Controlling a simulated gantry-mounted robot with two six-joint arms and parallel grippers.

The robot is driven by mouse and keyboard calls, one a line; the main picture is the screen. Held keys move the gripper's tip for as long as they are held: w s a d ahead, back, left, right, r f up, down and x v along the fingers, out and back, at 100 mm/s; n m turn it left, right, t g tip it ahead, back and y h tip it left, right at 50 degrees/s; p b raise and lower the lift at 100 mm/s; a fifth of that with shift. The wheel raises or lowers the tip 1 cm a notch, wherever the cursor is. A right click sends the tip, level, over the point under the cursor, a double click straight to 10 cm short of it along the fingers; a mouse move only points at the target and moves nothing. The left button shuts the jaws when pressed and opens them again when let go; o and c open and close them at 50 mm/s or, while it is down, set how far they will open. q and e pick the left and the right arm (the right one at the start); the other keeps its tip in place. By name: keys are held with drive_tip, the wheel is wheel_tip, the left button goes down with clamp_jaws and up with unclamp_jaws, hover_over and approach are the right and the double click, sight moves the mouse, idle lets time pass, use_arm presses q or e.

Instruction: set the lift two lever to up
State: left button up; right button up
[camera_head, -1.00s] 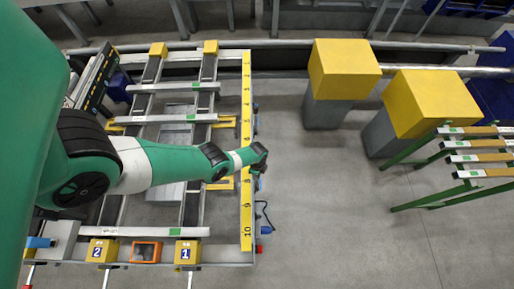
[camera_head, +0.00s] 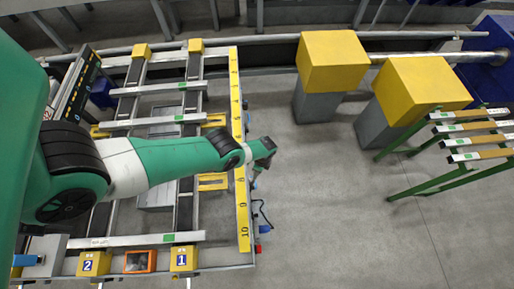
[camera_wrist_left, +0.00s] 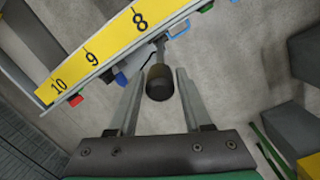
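A dark knob on a short stem (camera_wrist_left: 159,82), lever-like, stands out from the side of the table by the yellow scale (camera_wrist_left: 92,55) in the left wrist view. I cannot read a label that tells which lift it belongs to. My left gripper (camera_wrist_left: 157,80) is open, with the knob showing between its fingers; I see no contact. In the head view my left gripper (camera_head: 264,163) is just right of the scale (camera_head: 241,165), and it hides what lies under it. My right gripper is not in view.
Yellow boxes marked 2 (camera_head: 93,264) and 1 (camera_head: 184,259) sit on the table's front, with an orange box (camera_head: 139,261) between them. Small red (camera_wrist_left: 76,100) and blue (camera_wrist_left: 121,79) parts line the table's side. Open floor (camera_head: 330,210) lies to the right.

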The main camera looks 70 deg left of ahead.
use_arm(q)
drive_tip(key=shift+o, duration=1.1)
drive_tip(key=shift+r, duration=0.15)
wheel_tip(320, 180, up, 11)
drive_tip(key=w+p, duration=0.1)
drive_tip(key=p, duration=0.9)
drive_tip(key=shift+w+r, duration=0.15)
drive_tip(key=shift+w, duration=0.1)
drive_tip(key=shift+d, duration=0.1)
